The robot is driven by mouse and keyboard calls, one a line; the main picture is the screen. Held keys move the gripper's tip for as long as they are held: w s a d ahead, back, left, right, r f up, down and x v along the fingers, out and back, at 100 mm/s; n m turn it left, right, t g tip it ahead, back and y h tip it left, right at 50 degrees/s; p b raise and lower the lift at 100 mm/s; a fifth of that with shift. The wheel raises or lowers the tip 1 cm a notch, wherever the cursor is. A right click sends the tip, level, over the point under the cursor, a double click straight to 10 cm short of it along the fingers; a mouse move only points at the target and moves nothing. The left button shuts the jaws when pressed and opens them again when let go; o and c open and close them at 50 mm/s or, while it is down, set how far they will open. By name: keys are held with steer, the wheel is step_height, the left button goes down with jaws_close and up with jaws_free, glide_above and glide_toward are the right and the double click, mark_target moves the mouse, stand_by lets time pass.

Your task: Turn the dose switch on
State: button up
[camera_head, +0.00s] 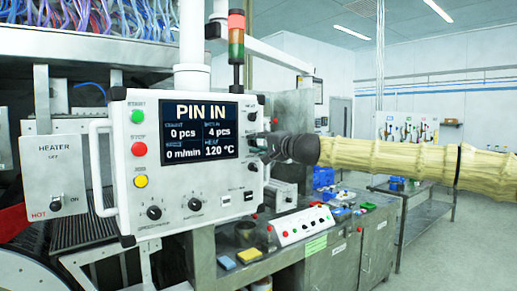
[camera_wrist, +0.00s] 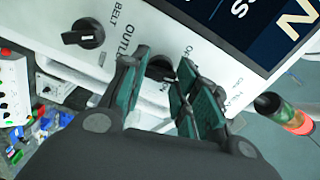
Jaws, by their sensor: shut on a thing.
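The white control panel (camera_head: 190,205) stands at the left of the head view, with a screen reading "PIN IN". My gripper (camera_head: 257,148) reaches in from the right to the panel's right column of knobs. In the wrist view its fingers (camera_wrist: 160,88) are closed around a black knob (camera_wrist: 160,66). I cannot clearly read a label naming the dose switch.
Another black knob (camera_wrist: 83,33), labelled "BELT", sits beside the held one. A signal lamp tower (camera_head: 236,45) rises behind the panel. A heater switch box (camera_head: 55,185) is at the left. A bench (camera_head: 340,245) with coloured items stands behind at right. Open floor lies beyond.

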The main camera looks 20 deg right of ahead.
steer(key=m+b, duration=0.2)
steer(key=m, duration=0.2)
steer(key=shift+f, duration=0.15)
steer(key=shift+m+b, duration=0.85)
steer(key=shift+m, duration=1.25)
steer(key=o, duration=1)
steer(key=v, duration=1.2)
